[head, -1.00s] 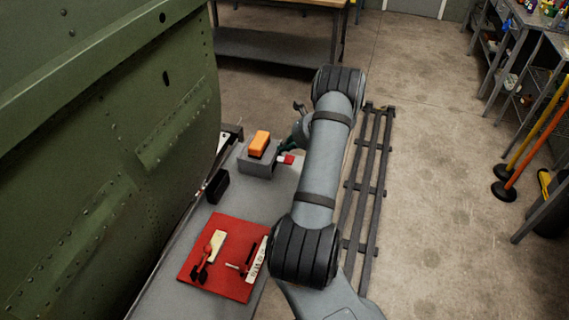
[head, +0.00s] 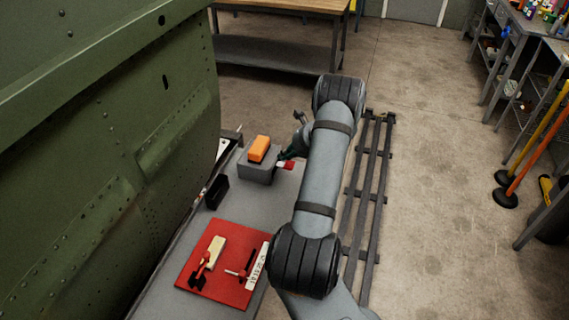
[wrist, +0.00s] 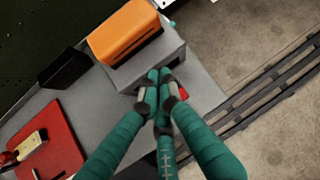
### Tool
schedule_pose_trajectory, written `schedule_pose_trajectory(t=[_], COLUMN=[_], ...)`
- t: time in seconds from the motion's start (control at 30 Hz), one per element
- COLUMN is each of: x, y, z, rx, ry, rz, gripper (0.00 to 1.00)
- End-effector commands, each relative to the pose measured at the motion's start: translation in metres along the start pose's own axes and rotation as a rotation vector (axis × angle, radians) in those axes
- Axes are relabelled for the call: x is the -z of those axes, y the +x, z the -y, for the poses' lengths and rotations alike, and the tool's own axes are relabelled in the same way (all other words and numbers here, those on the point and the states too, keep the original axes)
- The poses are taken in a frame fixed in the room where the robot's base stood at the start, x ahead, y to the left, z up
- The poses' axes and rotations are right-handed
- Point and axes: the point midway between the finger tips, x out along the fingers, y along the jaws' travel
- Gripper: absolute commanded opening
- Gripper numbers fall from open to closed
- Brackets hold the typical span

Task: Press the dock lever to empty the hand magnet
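The orange hand magnet (head: 259,147) rests on top of the grey dock block (head: 256,172) on the grey bench. Both also show in the wrist view, the magnet (wrist: 125,30) above the dock (wrist: 152,65). The red dock lever (head: 286,165) sticks out at the dock's right side. In the wrist view only a bit of the red lever (wrist: 181,91) shows behind my right finger. My gripper (wrist: 160,80) has its teal fingers drawn together, tips over the dock's near edge beside the lever. Nothing is seen between the tips; whether they touch the lever I cannot tell.
A red board (head: 218,262) with clamps lies on the bench nearer the camera. A small black holder (head: 216,192) stands left of the dock. The green fuselage panel (head: 100,160) borders the bench on the left. A dark floor rail (head: 364,200) runs on the right.

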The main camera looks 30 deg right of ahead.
Motion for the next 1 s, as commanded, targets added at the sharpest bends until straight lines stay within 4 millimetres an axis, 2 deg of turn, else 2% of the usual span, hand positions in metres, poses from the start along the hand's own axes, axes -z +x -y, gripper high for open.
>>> schedule_pose_trajectory(t=[1.0], x=[0.0062], y=[0.0067], z=[-0.0027], rx=[0.0], ry=[0.001], rz=[0.0], gripper=[0.0])
